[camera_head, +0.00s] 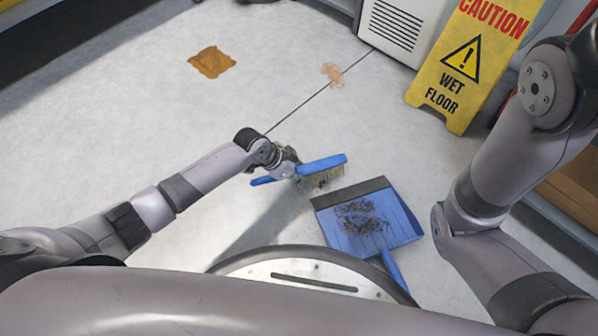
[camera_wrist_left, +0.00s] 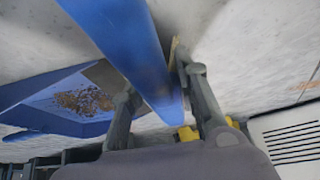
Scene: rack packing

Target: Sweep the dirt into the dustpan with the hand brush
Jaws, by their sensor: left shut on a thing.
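A blue hand brush (camera_head: 322,164) with pale bristles is held just above or on the floor by my left gripper (camera_head: 290,171), which is shut on its handle. In the left wrist view the blue brush (camera_wrist_left: 125,45) runs between the fingers of my left gripper (camera_wrist_left: 165,105). A blue dustpan (camera_head: 402,226) with a dark front lip lies on the floor right of and below the brush, its handle towards my base. Dark dirt (camera_head: 361,217) lies in the pan, and it also shows in the left wrist view (camera_wrist_left: 85,101). A little dark dirt (camera_head: 320,181) shows under the bristles. My right gripper is not in view.
A yellow wet floor sign (camera_head: 462,65) and a white vented box (camera_head: 395,30) stand at the upper right. An orange-brown stain (camera_head: 212,62) and a paler stain (camera_head: 333,74) mark the floor. The floor left of the brush is clear.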

